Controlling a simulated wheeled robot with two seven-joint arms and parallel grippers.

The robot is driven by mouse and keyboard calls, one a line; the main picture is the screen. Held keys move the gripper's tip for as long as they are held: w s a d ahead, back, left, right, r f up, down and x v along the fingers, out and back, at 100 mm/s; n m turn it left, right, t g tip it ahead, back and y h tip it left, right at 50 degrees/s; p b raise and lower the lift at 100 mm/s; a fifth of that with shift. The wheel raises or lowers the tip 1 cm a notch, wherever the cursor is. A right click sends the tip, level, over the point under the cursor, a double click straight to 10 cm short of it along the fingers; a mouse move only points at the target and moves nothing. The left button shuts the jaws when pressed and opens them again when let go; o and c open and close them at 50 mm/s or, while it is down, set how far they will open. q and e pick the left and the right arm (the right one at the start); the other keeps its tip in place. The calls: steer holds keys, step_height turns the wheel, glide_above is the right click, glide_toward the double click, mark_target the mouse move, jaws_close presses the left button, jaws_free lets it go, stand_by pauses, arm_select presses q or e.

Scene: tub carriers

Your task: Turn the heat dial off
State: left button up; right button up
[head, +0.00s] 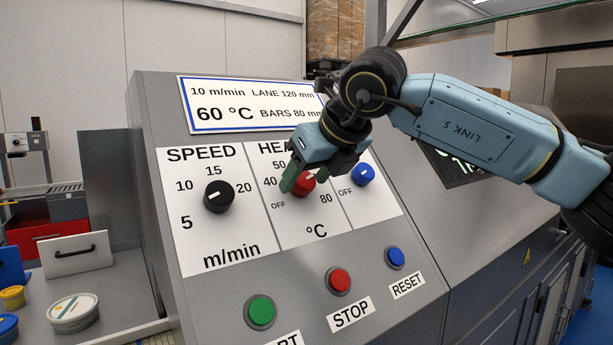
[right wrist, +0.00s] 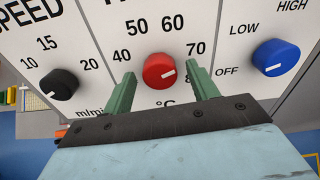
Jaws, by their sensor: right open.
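The heat dial is a red knob (head: 304,185) with a white pointer line, in the middle of the white label panel; it also shows in the right wrist view (right wrist: 158,71). Its pointer is turned to the right, roughly between 70 and 80, away from the OFF mark (head: 278,206) at its lower left. My right gripper (right wrist: 163,86) is open, its two green fingers on either side of the red knob. A small gap shows between each finger and the knob in the right wrist view. My left gripper is not in view.
The black speed dial (head: 218,197) is left of the heat dial, and a blue dial (head: 363,174) is close on its right. Green (head: 260,312), red (head: 339,281) and blue (head: 396,257) push buttons sit below. A sign (head: 250,108) reading 60 °C is above.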

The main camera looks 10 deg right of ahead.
steer(key=shift+w+a+f, duration=0.15)
steer(key=shift+w+f, duration=0.15)
steer(key=shift+c, duration=0.3)
steer(key=c, duration=0.9)
steer(key=shift+c, duration=0.2)
